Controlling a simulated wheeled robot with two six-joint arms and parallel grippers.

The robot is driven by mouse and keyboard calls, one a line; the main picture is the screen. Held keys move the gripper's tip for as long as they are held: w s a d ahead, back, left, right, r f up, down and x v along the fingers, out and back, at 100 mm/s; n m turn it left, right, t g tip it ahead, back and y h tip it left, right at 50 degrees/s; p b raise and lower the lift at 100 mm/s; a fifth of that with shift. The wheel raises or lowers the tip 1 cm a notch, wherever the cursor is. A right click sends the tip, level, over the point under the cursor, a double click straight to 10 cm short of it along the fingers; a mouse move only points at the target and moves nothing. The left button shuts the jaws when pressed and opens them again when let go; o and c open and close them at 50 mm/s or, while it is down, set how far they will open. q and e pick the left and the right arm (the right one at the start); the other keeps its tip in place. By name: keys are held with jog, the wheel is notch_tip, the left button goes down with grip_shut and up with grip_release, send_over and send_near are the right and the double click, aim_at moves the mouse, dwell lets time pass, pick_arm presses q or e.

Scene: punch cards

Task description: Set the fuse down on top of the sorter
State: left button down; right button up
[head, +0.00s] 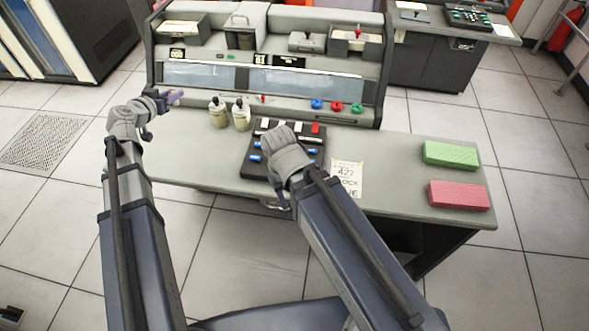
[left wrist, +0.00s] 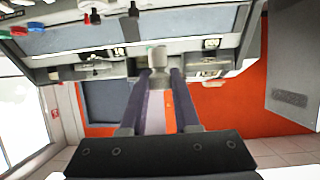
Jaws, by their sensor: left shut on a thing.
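My left gripper (head: 168,98) is shut on the fuse, in front of the left end of the sorter (head: 262,101), a wide grey console. In the left wrist view, a pale grey end of the fuse (left wrist: 157,57) shows at the tips of my left gripper (left wrist: 160,75). In the head view the fuse is too small to tell from the fingers. The sorter's panel also shows across the top of the left wrist view (left wrist: 110,38). My right arm reaches over the desk front; its wrist hides its fingers.
Two small bottles (head: 241,115) and a black switch panel (head: 257,165) stand on the desk. A paper note (head: 346,179), a green block (head: 450,154) and a red block (head: 458,195) lie to the right. Bins and levers occupy the sorter's upper shelf.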

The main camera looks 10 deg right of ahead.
pick_arm(q)
jog(key=d+f+m+g+h+b, duration=0.1)
jog(key=d+f+m+h+b, duration=0.1)
jog(key=d+f+b, duration=0.7)
jog(key=d+f, duration=0.2)
jog(key=d, duration=0.2)
jog(key=shift+s+m+h, duration=0.3)
jog(key=shift+s+h, duration=0.05)
jog(key=shift+h, duration=0.05)
jog(key=shift+f, duration=0.2)
notch_tip(320, 180, down, 6)
jog(key=b, duration=0.6)
jog(key=shift+f, duration=0.2)
notch_tip(320, 180, down, 3)
jog(key=b, duration=0.4)
jog(key=shift+f, duration=0.2)
